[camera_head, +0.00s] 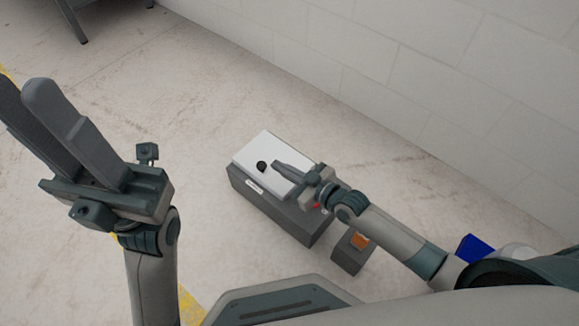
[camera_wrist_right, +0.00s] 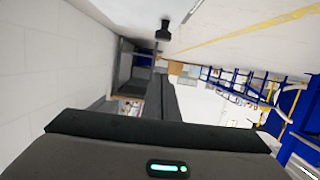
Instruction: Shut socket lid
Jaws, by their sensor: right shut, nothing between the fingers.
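A dark grey box (camera_head: 284,217) stands on the floor with a white top (camera_head: 263,147), probably the lid, lying flat on it. A small black knob (camera_head: 262,166) sticks up from the white top. I cannot tell whether the lid is fully closed. My right gripper (camera_head: 277,165) is shut and empty, just over the white top with its fingertips close to the knob; contact is unclear. In the right wrist view a black knob (camera_wrist_right: 165,30) shows beyond the dark fingers. My left gripper (camera_head: 30,90) is raised at the left, away from the box; its finger gap is unclear.
A small grey block with an orange top (camera_head: 359,240) stands beside the box, below my right forearm. A pale block wall (camera_head: 400,70) runs behind. Dark furniture legs (camera_head: 75,20) show at the top left. The floor left of the box is clear.

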